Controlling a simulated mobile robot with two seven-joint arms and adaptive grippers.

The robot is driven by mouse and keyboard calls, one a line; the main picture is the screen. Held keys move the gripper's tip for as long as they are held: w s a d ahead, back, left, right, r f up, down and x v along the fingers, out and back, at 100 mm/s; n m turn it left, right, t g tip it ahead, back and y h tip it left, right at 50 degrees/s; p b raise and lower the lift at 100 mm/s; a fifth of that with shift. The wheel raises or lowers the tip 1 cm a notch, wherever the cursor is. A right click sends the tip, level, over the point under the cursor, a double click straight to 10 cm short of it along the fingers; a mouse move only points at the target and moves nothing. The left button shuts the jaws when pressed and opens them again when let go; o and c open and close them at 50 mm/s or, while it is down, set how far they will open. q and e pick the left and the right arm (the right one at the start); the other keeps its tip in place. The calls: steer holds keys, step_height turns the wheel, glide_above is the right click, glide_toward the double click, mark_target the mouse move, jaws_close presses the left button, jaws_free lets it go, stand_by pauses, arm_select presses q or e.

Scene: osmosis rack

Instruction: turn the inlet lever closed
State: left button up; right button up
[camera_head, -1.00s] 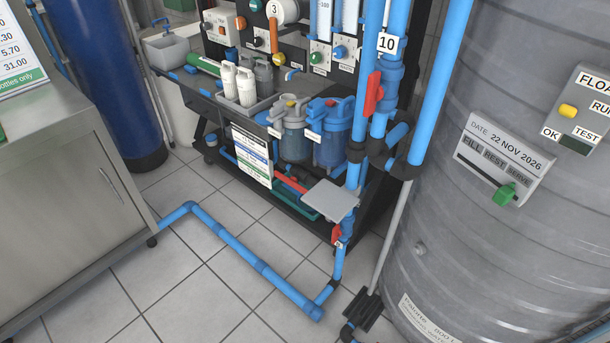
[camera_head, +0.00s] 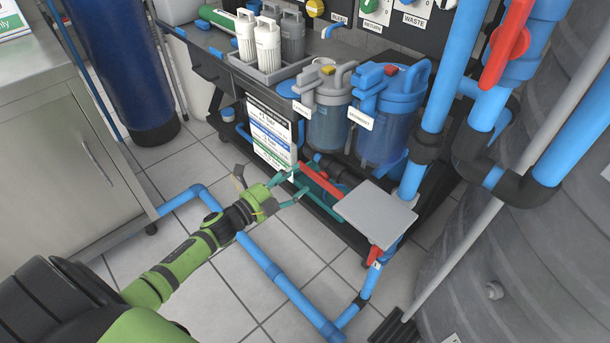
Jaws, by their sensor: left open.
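A small red lever (camera_head: 375,255) sits low on a blue pipe, just below a grey square plate (camera_head: 376,212) that hides part of the pipe. A larger red lever (camera_head: 507,45) is on a thick blue vertical pipe at the upper right, lying roughly along the pipe. I cannot read which one is labelled inlet. My right gripper is not in view.
Two filter housings (camera_head: 390,112) stand on the rack above the plate. A blue floor pipe (camera_head: 262,258) runs across the tiles below my left arm. A grey tank (camera_head: 540,265) fills the right side. A steel cabinet (camera_head: 65,165) stands at the left.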

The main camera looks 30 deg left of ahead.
arm_select(q)
steer(key=shift+x, duration=1.4)
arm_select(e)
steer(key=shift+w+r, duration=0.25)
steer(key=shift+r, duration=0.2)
arm_select(q)
steer(key=shift+a, duration=0.1)
jaws_close()
